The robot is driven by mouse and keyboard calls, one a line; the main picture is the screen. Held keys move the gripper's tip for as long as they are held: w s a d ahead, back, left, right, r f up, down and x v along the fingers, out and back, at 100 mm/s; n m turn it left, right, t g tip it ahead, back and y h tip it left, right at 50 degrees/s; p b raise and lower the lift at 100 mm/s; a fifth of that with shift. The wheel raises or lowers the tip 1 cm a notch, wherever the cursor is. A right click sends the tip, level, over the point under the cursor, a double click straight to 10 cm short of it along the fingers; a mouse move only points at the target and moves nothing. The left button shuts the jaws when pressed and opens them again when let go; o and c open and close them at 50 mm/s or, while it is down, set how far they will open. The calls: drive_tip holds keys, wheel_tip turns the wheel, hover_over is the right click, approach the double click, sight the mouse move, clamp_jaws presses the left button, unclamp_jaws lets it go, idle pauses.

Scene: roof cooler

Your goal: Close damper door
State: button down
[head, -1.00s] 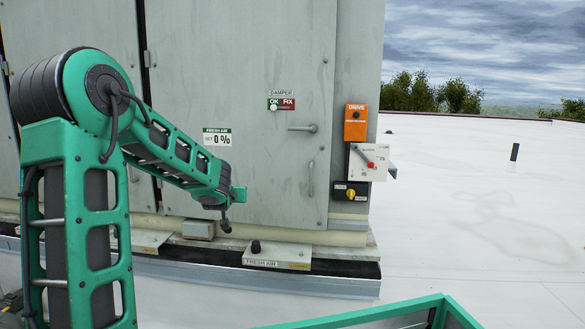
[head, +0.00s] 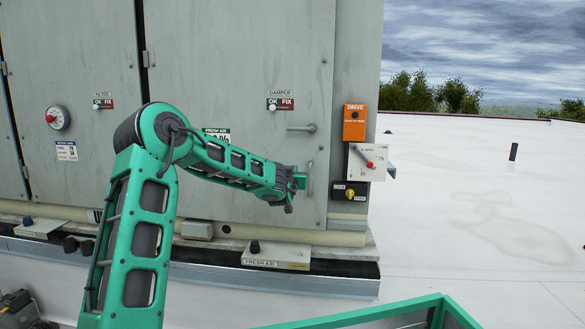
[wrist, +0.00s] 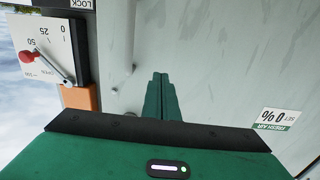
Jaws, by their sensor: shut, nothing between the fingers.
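The damper door (head: 240,70) is a tall grey panel under a DAMPER label (head: 280,93). It looks flush or nearly flush with the cabinet; I cannot tell whether it is latched. Its lever handle (head: 302,128) lies horizontal, and a vertical pull bar (head: 310,180) is below it. My gripper (head: 300,180) is in front of the door's lower right, beside the pull bar; contact cannot be told. In the wrist view, which is upside down, the gripper's green fingers (wrist: 161,90) are together and empty, pointing at the door's grey face (wrist: 215,60).
Right of the door are an orange DRIVE box (head: 355,122), a white dial plate with a red-knobbed pointer (head: 369,163) and a black LOCK switch (head: 350,192). A FRESH AIR box (head: 275,256) sits on the ledge below. The white roof at right is open.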

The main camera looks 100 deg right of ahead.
sight(297, 164)
drive_tip(key=x, duration=0.6)
drive_tip(key=shift+w, duration=0.1)
